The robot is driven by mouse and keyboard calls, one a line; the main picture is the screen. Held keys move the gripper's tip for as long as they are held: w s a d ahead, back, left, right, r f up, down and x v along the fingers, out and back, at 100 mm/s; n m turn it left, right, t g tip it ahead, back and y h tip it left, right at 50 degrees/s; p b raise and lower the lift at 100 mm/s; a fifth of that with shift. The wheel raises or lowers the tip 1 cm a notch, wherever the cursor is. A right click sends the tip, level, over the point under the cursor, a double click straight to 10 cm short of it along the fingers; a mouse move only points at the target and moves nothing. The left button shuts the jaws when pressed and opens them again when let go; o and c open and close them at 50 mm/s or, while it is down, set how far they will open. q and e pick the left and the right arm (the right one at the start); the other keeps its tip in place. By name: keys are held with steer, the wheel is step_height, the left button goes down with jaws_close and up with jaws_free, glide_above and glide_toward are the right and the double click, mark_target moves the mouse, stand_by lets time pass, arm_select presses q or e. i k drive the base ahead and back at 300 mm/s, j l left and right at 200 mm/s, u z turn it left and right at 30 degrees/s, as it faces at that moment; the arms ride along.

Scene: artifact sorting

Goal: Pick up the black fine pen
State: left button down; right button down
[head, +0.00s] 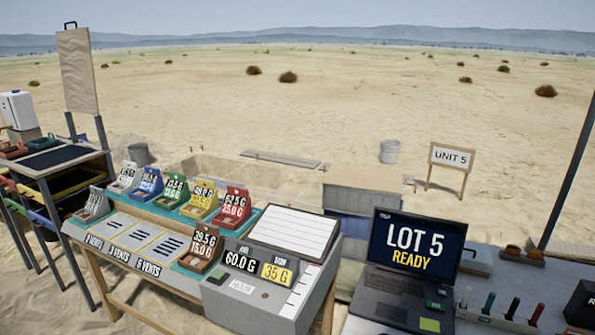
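Several pens stand upright in a pale holder (494,320) at the lower right, on the dark table to the right of the laptop. The black pen (512,308) stands between a dark green pen (488,303) and a red pen (536,314). Its tip and any fine marking cannot be made out. Neither of my grippers is in view.
A laptop (415,245) reading "LOT 5 READY" stands left of the pens. A dark box (581,305) is at the right edge. A brush-like item (530,257) lies behind the pens. A sorting bench with a scale (262,290) and coloured trays fills the left.

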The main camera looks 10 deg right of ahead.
mark_target(516, 301)
steer(key=z, duration=0.45)
steer(key=i+l+z, duration=0.15)
steer(key=z, duration=0.2)
steer(key=i+l+z, duration=0.2)
steer(key=z, duration=0.2)
steer(key=i+l+z, duration=0.2)
steer(key=z, duration=0.15)
